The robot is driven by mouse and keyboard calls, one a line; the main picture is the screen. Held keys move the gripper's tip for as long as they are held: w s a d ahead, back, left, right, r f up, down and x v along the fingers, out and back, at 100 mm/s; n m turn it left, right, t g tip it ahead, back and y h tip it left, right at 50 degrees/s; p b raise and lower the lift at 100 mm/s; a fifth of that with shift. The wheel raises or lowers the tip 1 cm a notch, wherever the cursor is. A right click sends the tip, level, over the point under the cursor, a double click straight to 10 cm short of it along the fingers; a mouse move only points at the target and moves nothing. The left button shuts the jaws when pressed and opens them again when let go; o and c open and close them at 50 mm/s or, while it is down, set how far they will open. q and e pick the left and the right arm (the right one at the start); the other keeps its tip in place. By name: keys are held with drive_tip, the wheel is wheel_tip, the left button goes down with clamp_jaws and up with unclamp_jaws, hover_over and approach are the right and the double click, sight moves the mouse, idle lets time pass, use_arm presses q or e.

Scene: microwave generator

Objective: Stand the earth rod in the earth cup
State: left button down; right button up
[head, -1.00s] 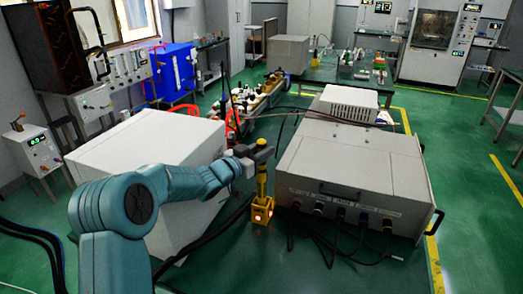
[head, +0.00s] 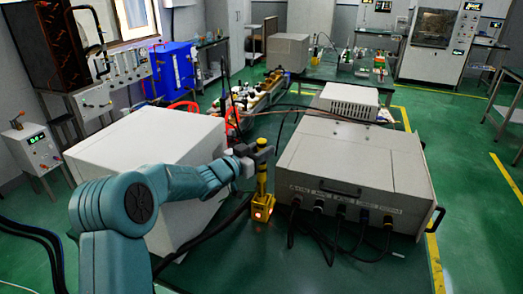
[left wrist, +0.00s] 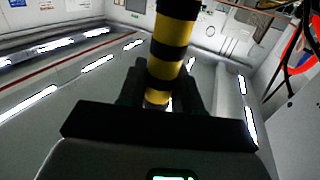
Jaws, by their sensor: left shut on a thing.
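The earth rod (head: 262,181), banded yellow and black, stands about upright in the head view. My left gripper (head: 261,150) is shut on its upper part. In the left wrist view the striped rod (left wrist: 170,50) is between the dark fingers of the left gripper (left wrist: 161,92). The earth cup (head: 262,208) is a small yellow block with a glowing light, directly below the rod. The rod's lower end meets the cup's top in the picture. I cannot tell how deep it sits, as its tip is hidden. My right gripper is out of view.
A large grey cabinet (head: 350,170) with cables at its front stands just right of the cup. A white box (head: 145,145) stands left, behind my left arm. Dark cables lie on the green floor around the cup. Open floor (head: 480,220) is at the right.

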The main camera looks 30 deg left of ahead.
use_arm(q)
drive_tip(key=c, duration=0.7)
unclamp_jaws()
drive_tip(key=s+a+b, duration=0.1)
drive_tip(key=s, duration=0.6)
drive_tip(key=shift+s, duration=0.25)
